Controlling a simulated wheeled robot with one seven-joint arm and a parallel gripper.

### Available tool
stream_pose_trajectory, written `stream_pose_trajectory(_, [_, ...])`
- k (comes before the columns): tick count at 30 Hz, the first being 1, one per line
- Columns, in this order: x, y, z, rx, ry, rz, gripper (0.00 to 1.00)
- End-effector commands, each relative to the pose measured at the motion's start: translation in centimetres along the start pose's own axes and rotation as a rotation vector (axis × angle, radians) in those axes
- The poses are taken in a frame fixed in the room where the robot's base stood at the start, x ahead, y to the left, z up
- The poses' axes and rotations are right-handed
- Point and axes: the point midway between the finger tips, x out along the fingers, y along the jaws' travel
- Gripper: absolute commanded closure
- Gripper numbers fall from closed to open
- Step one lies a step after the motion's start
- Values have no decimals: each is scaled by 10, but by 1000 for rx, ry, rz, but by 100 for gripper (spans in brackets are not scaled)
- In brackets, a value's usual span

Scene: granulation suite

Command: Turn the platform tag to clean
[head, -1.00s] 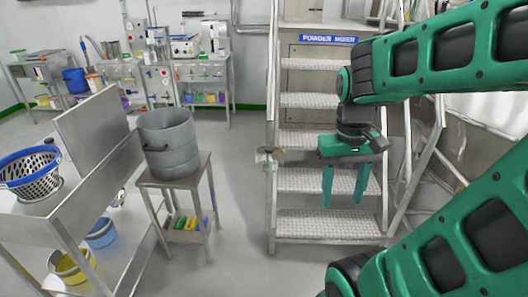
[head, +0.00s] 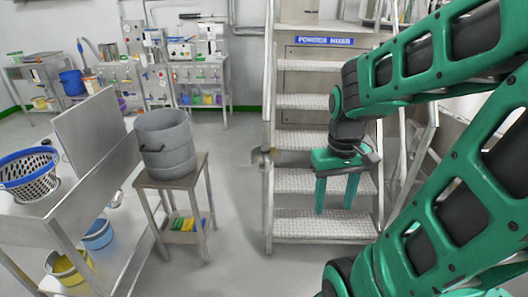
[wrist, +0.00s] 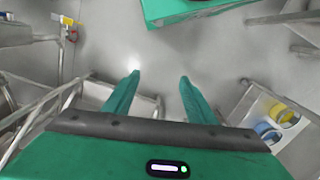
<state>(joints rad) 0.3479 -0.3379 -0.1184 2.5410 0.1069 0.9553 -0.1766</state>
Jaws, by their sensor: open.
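A small tag (head: 262,157) is on the left post of the platform stairs (head: 318,182), about mid-height. It looks dark brownish and narrow from here, and its wording is too small to read. My gripper (head: 335,208) points down in front of the stairs, to the right of the tag and lower, apart from it. Its two green fingers are spread and empty, and they also show in the wrist view (wrist: 160,80). I cannot make out the tag in the wrist view.
A grey drum (head: 166,146) stands on a small steel stand left of the stairs. A steel table with a blue-rimmed basket (head: 28,174) is at the far left, with buckets below. Stair rails stand close to my arm. The floor between stand and stairs is clear.

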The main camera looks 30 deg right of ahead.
Motion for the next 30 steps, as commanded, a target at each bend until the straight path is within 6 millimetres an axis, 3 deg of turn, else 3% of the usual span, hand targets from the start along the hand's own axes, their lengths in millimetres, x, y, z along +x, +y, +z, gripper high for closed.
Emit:
stream_pose_trajectory(5, [21,-2,-23,-116,-26,-6,49])
stream_pose_trajectory(14, [83,-15,-73,-396,-49,-109,49])
stream_pose_trajectory(24, [156,-47,-117,-664,39,-337,49])
stream_pose_trajectory(30, [186,-72,-143,-777,175,-491,49])
